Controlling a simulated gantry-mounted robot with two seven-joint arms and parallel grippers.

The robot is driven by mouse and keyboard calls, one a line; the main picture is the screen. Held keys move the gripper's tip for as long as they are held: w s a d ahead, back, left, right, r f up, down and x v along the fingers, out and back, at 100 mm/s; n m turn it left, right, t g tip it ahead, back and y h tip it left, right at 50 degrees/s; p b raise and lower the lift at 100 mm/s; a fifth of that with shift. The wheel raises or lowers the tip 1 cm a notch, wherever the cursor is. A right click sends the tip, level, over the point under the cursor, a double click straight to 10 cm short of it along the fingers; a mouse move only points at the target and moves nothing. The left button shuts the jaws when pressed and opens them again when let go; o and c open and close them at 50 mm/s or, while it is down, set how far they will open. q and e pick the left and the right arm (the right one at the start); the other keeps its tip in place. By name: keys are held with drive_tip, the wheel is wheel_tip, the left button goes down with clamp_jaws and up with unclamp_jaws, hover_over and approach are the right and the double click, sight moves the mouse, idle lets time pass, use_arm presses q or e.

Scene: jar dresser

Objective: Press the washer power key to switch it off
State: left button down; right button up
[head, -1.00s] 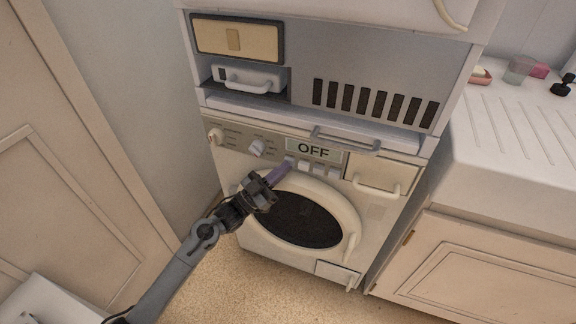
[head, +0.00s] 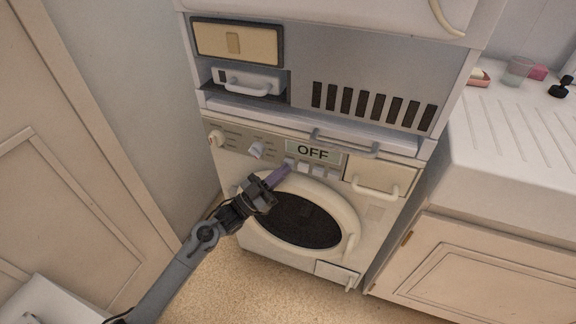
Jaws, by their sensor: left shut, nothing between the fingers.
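The white washer (head: 380,212) stands below a stacked machine, its round door (head: 305,218) shut. Its display (head: 313,151) reads OFF. A row of small pale keys (head: 303,167) sits just under the display; which one is the power key I cannot tell. My left gripper (head: 284,170) is shut, its purple fingers pointing up at the left end of the key row. The fingertips cover or lie very close to the leftmost key; whether they touch it I cannot tell. My right gripper is not in view.
A counter (head: 515,140) with a glass (head: 518,70) stands at right. Floor is open in front.

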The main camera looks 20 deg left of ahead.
use_arm(q)
drive_tip(key=s+p, duration=0.5)
drive_tip(key=s, duration=0.1)
drive_tip(key=shift+a, duration=0.15)
idle(0.5)
